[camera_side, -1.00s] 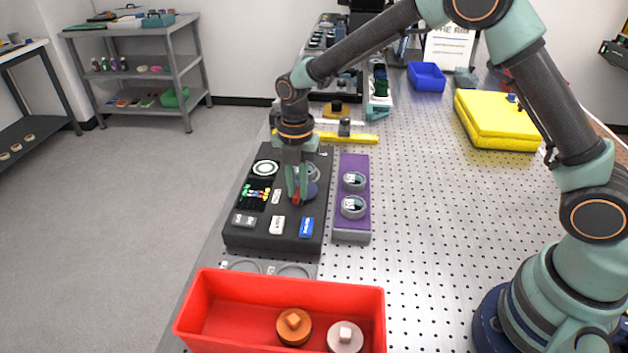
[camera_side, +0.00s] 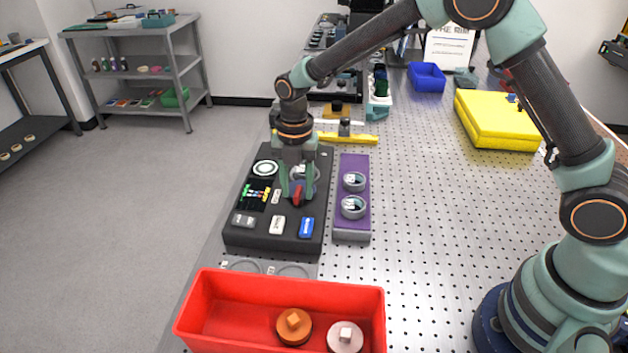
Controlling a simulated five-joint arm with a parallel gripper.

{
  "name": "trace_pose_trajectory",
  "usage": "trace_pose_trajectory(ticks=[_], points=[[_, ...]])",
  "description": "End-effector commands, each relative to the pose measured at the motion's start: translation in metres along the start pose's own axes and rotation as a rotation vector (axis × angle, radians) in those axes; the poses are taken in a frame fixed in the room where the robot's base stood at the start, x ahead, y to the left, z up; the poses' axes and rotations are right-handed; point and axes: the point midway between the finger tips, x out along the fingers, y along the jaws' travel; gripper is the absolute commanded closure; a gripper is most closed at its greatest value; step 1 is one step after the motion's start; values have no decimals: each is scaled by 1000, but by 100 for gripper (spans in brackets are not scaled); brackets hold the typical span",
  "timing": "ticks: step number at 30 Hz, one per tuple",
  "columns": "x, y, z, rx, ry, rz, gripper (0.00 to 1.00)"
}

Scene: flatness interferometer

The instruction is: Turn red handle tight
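The red handle (camera_side: 297,195) is on the black control panel (camera_side: 262,236), at its right side. It looks small and is partly hidden by my gripper. My gripper (camera_side: 297,190) points down over it, with its two green fingers spread apart, one on each side of the handle. I see gaps between the fingers and the handle.
The panel also bears a white ring dial, a small display and several buttons. A purple block (camera_side: 352,187) with two grey rings stands close on the right. A red bin (camera_side: 283,283) with two round parts is in front. A yellow block (camera_side: 495,120) lies far right.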

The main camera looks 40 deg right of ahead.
Motion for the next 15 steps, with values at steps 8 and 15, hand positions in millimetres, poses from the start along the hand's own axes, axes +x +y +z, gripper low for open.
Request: trace_pose_trajectory(ticks=[8,15], points=[[-7,0,1,2,-1,2,54],[-50,0,1,2,-3,5,54]])
